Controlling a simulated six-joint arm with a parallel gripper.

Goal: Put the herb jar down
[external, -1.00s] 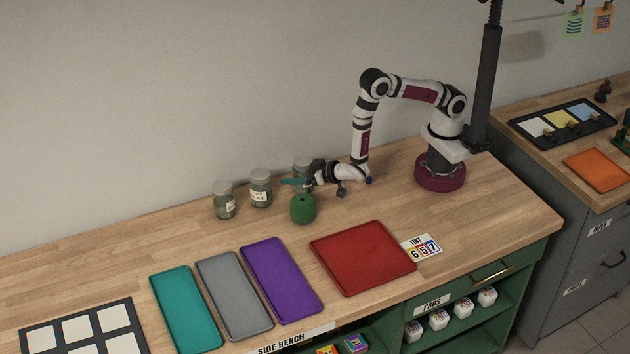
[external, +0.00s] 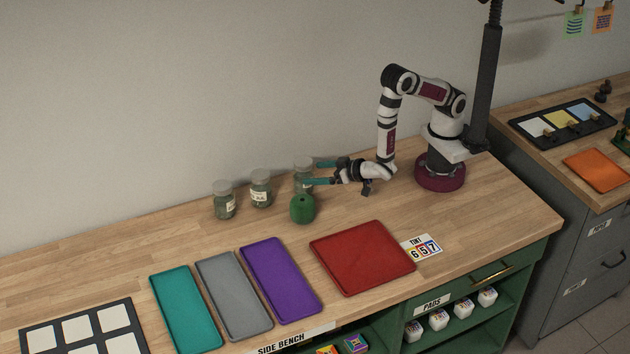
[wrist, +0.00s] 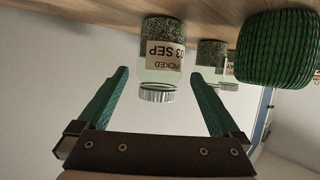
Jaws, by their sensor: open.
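A glass herb jar (external: 301,173) with a grey lid and dark herbs stands upright on the wooden bench, the rightmost of the jars there. In the wrist view, which is upside down, this jar (wrist: 161,62) shows a label reading "PICKED 03 SEP". My gripper (external: 310,173) has its two teal fingers spread, at the right of the jar and pointing at it. In the wrist view the open gripper (wrist: 160,74) has one finger on each side of the jar in the picture, with nothing held; the jar looks to be mostly beyond the fingertips.
A green ribbed round object (external: 302,209) stands just in front of the jar. Two similar jars (external: 261,190) (external: 224,202) stand to the left. Teal, grey, purple and red trays (external: 362,257) lie toward the front edge. The wall is close behind; bench left of the jars is clear.

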